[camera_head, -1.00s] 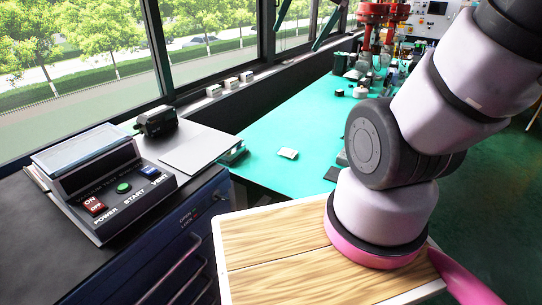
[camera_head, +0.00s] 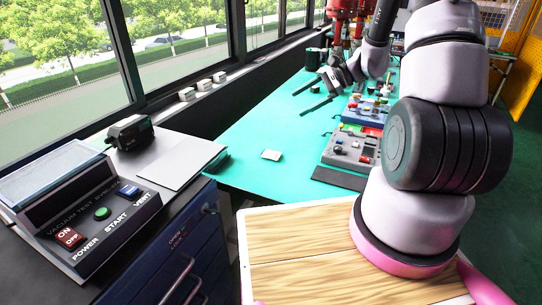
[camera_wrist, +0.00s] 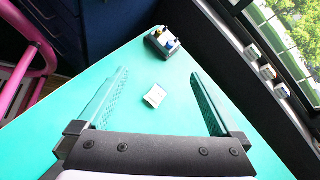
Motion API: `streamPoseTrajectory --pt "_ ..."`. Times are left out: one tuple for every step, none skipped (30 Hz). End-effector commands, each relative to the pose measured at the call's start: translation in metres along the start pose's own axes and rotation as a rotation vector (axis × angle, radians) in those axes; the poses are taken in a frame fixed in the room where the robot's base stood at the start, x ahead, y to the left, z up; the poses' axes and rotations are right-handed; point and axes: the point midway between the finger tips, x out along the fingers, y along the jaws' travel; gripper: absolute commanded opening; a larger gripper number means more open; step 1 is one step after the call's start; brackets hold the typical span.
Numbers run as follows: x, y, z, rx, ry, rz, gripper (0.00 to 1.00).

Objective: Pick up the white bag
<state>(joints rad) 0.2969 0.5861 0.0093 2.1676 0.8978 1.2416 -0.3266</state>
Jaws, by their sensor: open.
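A small white bag (camera_head: 271,155) lies flat on the teal bench top (camera_head: 245,140), left of the middle. It also shows in the wrist view (camera_wrist: 155,96), lying between and beyond my two fingers. My gripper (camera_head: 309,99) is above the bench, farther back and to the right of the bag in the head view. Its two fingers are wide apart with nothing between them, and it shows in the wrist view (camera_wrist: 158,100) too. The gripper is apart from the bag.
A control box (camera_head: 95,215) with coloured buttons stands on the dark cabinet at left. Button panels (camera_head: 352,148) and a black pad (camera_head: 338,178) lie right of the bag. White blocks (camera_head: 203,85) line the window sill. The bench around the bag is clear.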

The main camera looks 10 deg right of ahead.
Motion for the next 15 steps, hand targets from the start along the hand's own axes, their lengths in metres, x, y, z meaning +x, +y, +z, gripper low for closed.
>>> streamPoseTrajectory --pt "0.010 0.003 -0.021 0.061 -0.021 -0.022 1.00" --pt "0.015 0.004 -0.032 0.094 -0.033 -0.038 1.00" --pt "0.021 0.005 -0.046 0.137 -0.048 -0.062 1.00" --pt "0.026 0.006 -0.057 0.169 -0.058 -0.079 1.00" --pt "0.031 0.008 -0.069 0.202 -0.068 -0.097 1.00" --pt "0.037 0.011 -0.084 0.246 -0.080 -0.122 1.00" --pt "0.042 0.014 -0.095 0.277 -0.088 -0.139 1.00" --pt "0.047 0.017 -0.106 0.309 -0.095 -0.157 1.00" --pt "0.053 0.021 -0.121 0.349 -0.104 -0.181 1.00" --pt "0.058 0.024 -0.131 0.378 -0.110 -0.200 1.00" --pt "0.062 0.028 -0.141 0.405 -0.114 -0.215 1.00" --pt "0.068 0.033 -0.153 0.439 -0.120 -0.235 1.00" --pt "0.071 0.036 -0.162 0.462 -0.123 -0.250 1.00" --pt "0.075 0.040 -0.169 0.483 -0.126 -0.264 1.00" --pt "0.078 0.044 -0.178 0.508 -0.128 -0.281 1.00"
